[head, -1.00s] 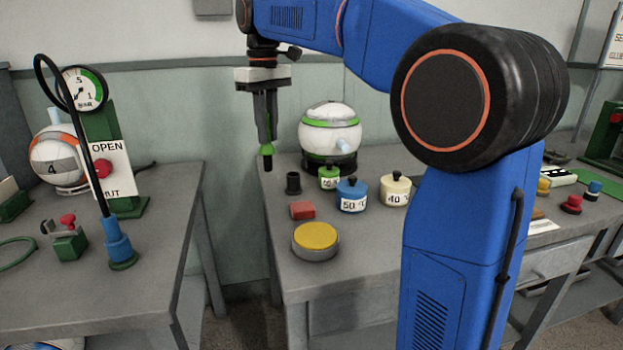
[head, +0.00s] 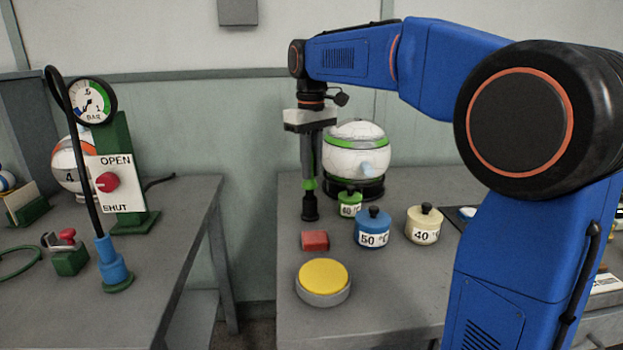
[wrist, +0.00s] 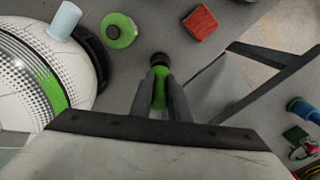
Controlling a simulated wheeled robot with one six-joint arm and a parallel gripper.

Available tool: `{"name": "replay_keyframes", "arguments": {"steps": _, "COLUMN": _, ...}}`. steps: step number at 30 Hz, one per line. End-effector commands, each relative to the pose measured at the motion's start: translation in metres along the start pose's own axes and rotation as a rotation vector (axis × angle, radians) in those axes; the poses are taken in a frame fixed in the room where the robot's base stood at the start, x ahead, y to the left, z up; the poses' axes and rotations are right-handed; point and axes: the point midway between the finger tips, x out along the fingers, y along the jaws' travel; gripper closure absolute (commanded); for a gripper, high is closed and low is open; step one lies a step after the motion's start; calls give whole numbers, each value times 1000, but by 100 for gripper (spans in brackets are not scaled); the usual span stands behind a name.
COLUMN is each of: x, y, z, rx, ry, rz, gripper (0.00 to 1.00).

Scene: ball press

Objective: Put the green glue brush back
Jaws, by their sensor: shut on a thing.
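The green glue brush (head: 309,185) is upright between the fingers of my gripper (head: 310,176), which is shut on it. It also shows in the wrist view (wrist: 159,88), between the two dark fingers (wrist: 160,76). The small black holder cup (head: 309,207) stands on the middle bench, directly below the brush. The brush's green lower part meets the cup's top in the head view. How deep the brush sits in the cup is hidden. The cup's dark round end shows just past the fingertips in the wrist view (wrist: 160,59).
A green pot (head: 349,204), a blue pot (head: 373,230) and a cream pot (head: 424,226) stand right of the cup. A white-green ball (head: 355,158) is behind. A red block (head: 315,240) and yellow button (head: 323,275) are in front. A gap separates the left bench (head: 150,265).

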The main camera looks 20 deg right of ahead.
Motion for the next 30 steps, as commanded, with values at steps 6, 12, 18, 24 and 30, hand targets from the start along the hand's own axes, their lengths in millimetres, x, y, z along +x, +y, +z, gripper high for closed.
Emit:
{"name": "replay_keyframes", "arguments": {"steps": 6, "x": 29, "y": 0, "z": 0, "rx": 0, "ry": -2, "rz": -1, "gripper": 100}}
{"name": "replay_keyframes", "arguments": {"steps": 12, "x": 32, "y": 0, "z": 0, "rx": 0, "ry": 0, "rz": 0, "gripper": 100}}
{"name": "replay_keyframes", "arguments": {"steps": 18, "x": 34, "y": 0, "z": 0, "rx": 0, "ry": 0, "rz": 0, "gripper": 80}}
{"name": "replay_keyframes", "arguments": {"steps": 24, "x": 34, "y": 0, "z": 0, "rx": 0, "ry": 0, "rz": 0, "gripper": 66}}
{"name": "replay_keyframes", "arguments": {"steps": 30, "x": 32, "y": 0, "z": 0, "rx": 0, "ry": 0, "rz": 0, "gripper": 66}}
